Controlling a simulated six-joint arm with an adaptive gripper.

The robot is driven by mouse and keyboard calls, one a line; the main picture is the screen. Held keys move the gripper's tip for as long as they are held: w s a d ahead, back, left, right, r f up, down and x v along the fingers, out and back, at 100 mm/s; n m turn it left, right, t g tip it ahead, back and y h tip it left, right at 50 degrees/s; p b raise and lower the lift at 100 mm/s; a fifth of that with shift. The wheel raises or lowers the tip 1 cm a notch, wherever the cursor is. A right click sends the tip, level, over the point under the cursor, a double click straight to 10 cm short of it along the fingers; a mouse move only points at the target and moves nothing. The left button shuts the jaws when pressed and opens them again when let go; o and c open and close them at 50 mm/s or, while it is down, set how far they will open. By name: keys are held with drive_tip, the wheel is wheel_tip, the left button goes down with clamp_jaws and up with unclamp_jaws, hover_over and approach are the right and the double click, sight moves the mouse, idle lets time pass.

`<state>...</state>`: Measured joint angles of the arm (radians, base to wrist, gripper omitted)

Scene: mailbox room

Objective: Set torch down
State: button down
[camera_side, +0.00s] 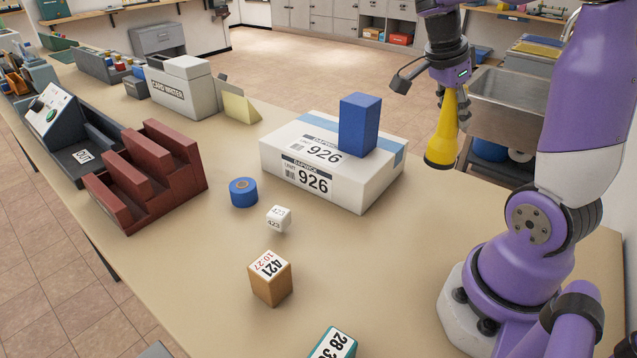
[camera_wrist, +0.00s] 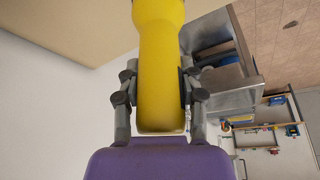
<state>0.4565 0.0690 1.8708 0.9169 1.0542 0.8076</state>
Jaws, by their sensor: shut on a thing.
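The yellow torch (camera_side: 443,135) hangs upright from my gripper (camera_side: 452,90), its wide dark-rimmed head pointing down. It is to the right of the white box, and its head looks clear of the tabletop, though the exact gap is hard to judge. In the wrist view the torch (camera_wrist: 158,70) fills the middle, with the fingers of my gripper (camera_wrist: 155,92) closed on both its sides. The beige table (camera_side: 350,260) lies below and in front of it.
A white box (camera_side: 330,185) marked 926 carries a blue block (camera_side: 358,125). A blue tape roll (camera_side: 243,192), a small white cube (camera_side: 278,219), a brown block (camera_side: 269,278) and a teal block (camera_side: 333,343) stand nearer. A red stepped rack (camera_side: 150,180) is left. A metal sink (camera_side: 507,100) stands behind.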

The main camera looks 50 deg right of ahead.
sight(456, 150)
drive_tip(key=s+m, duration=0.1)
drive_tip(key=s+d+f+m, duration=0.1)
drive_tip(key=shift+s+f+m+g+y, duration=0.1)
drive_tip(key=shift+s+m+g+y, duration=0.05)
drive_tip(key=shift+m+g+y, duration=0.2)
wheel_tip(456, 150, down, 7)
drive_tip(key=shift+r, duration=0.1)
drive_tip(key=shift+c, duration=2.2)
unclamp_jaws()
drive_tip(key=shift+f, duration=0.2)
drive_tip(key=shift+r, duration=0.1)
